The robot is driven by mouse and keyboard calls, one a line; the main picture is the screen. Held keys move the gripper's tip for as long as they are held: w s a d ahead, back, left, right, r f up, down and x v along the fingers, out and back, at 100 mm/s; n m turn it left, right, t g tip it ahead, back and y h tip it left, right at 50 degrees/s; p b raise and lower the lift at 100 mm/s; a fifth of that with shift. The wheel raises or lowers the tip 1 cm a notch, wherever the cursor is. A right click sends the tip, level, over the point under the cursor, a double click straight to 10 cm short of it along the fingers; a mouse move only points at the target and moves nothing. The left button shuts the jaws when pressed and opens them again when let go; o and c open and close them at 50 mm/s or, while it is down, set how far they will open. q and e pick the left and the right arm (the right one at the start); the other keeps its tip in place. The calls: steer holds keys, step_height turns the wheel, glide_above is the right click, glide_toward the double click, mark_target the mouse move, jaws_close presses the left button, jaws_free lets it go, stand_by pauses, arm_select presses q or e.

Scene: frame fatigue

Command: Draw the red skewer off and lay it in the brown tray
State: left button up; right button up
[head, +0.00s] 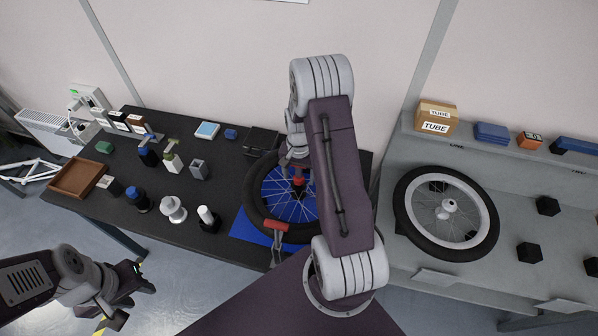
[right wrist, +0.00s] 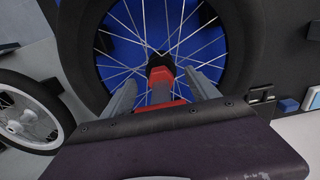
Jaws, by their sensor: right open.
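The red skewer (right wrist: 161,84) stands at the hub of a spoked wheel with a black tyre (head: 251,205). It also shows in the head view (head: 298,181). My right gripper (right wrist: 160,92) is open, with its two grey fingers apart on either side of the skewer. I cannot tell whether either finger touches it. In the head view my right arm hides part of the wheel. The brown tray (head: 80,176) is empty at the left end of the dark table. My left gripper (head: 133,299) is open and empty, low at the left, off the table's front edge.
The wheel lies over a blue mat (head: 244,229); a red-topped metal piece (head: 276,226) stands at its near rim. Bottles and small boxes stand between tray and wheel, including a white-capped bottle (head: 208,218). A second wheel (head: 407,218) lies on the grey bench at right.

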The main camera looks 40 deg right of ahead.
steer(key=shift+w, duration=0.1)
steer(key=c, duration=0.7)
jaws_close()
steer(key=shift+r+p, duration=5.3)
steer(key=shift+r, duration=0.95)
steer(key=shift+r, duration=0.1)
step_height(320, 180, up, 4)
steer(key=p, duration=0.3)
